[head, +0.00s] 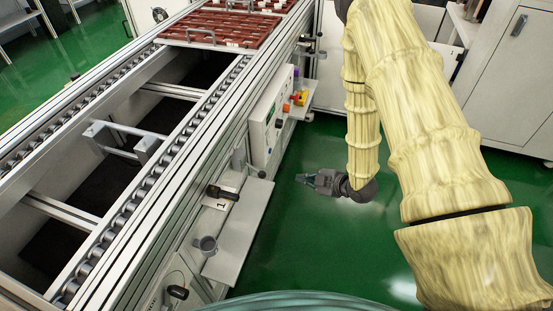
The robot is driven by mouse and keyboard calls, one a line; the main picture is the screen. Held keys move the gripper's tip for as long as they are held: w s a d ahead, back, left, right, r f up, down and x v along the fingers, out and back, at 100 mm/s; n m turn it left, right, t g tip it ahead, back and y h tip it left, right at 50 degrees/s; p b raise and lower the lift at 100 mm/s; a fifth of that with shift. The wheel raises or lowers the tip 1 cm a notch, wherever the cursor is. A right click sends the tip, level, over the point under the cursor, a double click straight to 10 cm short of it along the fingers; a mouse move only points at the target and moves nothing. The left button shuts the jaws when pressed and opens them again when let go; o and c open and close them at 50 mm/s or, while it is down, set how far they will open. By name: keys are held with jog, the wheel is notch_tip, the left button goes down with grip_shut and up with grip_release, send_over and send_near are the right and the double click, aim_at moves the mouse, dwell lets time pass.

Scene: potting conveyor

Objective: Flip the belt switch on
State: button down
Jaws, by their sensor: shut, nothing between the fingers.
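My gripper (303,179) is dark grey and shut with nothing in it. It hangs over the green floor, pointing left toward the conveyor's side, clearly apart from it. A white control box (268,124) on that side lies up and left of my gripper. Small orange, red and purple parts (298,95) sit at its right end. A black-handled lever (222,193) sticks out by a plate marked 1, left of my gripper. A second black handle (178,292) is lower down. I cannot tell which of these is the belt switch, or its position.
The roller conveyor (208,88) fills the left, with red-brown trays (225,28) at its far end. A light shelf (243,232) juts out below the levers, with a grey cup (208,245) near it. Green floor is free around my gripper. Cabinets (505,75) stand at right.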

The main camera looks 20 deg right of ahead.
aim_at(266, 145)
jog(key=w+d+r+n+y+b, duration=0.5)
jog(key=n+b, duration=0.5)
jog(key=n, duration=0.4)
jog(key=w+r+y, duration=0.1)
jog(key=y, duration=0.1)
jog(key=shift+r+y, duration=0.15)
jog(key=shift+y, duration=0.25)
jog(key=shift+d, duration=0.1)
jog(key=b+x, duration=0.3)
jog(key=x, duration=1.1)
jog(key=shift+s+b, duration=0.15)
jog(key=shift+b, duration=0.25)
